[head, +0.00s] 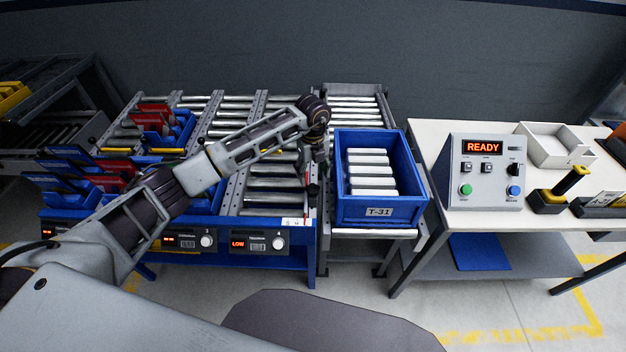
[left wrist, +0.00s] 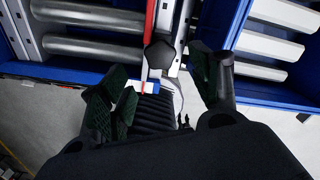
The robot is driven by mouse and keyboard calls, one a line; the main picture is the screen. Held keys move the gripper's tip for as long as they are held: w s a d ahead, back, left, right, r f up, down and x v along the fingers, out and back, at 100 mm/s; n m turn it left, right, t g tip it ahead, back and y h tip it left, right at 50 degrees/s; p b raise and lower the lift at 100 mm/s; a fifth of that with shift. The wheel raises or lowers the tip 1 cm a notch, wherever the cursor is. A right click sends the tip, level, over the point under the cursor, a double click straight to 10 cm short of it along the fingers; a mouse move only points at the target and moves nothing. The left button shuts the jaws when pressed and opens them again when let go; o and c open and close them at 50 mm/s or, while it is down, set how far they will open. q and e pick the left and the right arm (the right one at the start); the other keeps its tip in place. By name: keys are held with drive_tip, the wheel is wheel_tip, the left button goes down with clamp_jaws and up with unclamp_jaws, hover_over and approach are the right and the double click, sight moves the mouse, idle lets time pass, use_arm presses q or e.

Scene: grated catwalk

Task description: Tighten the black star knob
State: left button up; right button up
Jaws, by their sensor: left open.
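The black star knob (left wrist: 160,54) shows in the left wrist view at the top middle, on a grey metal strip between the rollers and a blue bin. My left gripper (left wrist: 158,76) is open, with one green-padded finger to the left of the knob and the other to its right. The pads look apart from the knob, and nothing is held. In the head view my left gripper (head: 315,168) points down at the right end of the roller rack, just left of the blue bin. There the knob is too small and dark to tell from the gripper. My right gripper is out of view.
A blue bin (head: 382,211) labelled T-31, holding white rollers or bars, stands close right of the gripper. A red rod (left wrist: 149,22) runs beside the knob. A control box (head: 484,172) reading READY stands on the right table.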

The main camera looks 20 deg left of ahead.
use_arm(q)
drive_tip(key=shift+r, duration=2.65)
